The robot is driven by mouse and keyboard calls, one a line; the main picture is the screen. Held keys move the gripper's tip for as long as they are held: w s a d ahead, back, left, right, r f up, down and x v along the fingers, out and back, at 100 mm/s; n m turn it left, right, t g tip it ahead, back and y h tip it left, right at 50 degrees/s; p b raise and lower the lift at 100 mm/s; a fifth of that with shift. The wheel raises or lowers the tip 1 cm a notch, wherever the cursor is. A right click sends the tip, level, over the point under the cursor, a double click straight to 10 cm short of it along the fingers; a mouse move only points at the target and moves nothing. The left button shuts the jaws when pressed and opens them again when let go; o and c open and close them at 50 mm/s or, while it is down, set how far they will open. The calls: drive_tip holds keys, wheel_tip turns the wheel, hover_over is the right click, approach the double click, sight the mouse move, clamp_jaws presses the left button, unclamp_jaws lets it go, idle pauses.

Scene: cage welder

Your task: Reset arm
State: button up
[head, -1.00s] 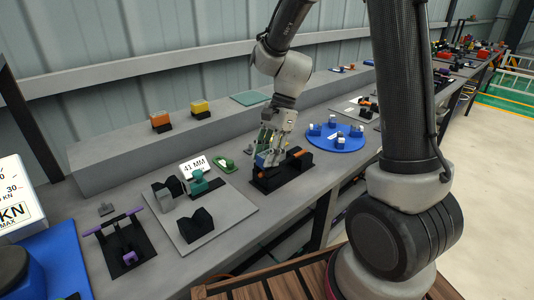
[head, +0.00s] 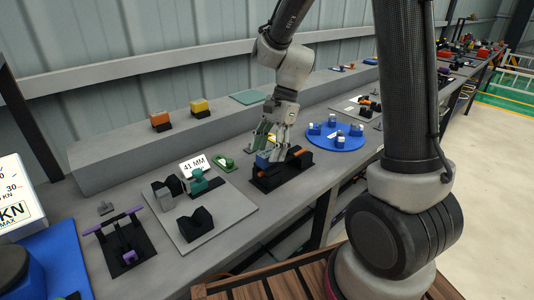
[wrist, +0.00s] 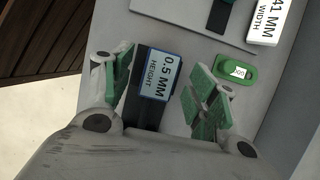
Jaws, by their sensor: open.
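My gripper (head: 273,138) is open, pointing down just above a black fixture (head: 284,177) on the bench. In the wrist view, the green-padded fingers of my gripper (wrist: 160,92) are spread apart, with nothing held between them. Below the gap lies a label reading "0.5 MM HEIGHT" (wrist: 159,76) on a dark block. The fixture carries a blue block (head: 262,160) and an orange part (head: 296,152). Whether the fingers touch anything is hard to tell.
A grey plate (head: 228,218) with black V-blocks and a "41 MM" card (head: 194,166) lies to the left. A small green piece (head: 223,162) sits near the fixture; it also shows in the wrist view (wrist: 235,71). A blue round tray (head: 336,144) stands to the right.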

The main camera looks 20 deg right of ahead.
drive_tip(key=v, duration=1)
drive_tip(key=s+d+r+n+t+h, duration=0.2)
drive_tip(key=s+d+n, duration=0.3)
drive_tip(key=s, duration=0.5)
drive_tip(key=s+d+r+n+t+h, duration=0.2)
drive_tip(key=s+d+r+n+t, duration=0.1)
drive_tip(key=s+d+n, duration=0.3)
drive_tip(key=s+n+t, duration=0.1)
drive_tip(key=s+n, duration=0.1)
drive_tip(key=s, duration=0.1)
drive_tip(key=shift+s+r, duration=0.35)
drive_tip(key=shift+s, duration=0.05)
drive_tip(key=shift+w, duration=0.15)
idle(0.5)
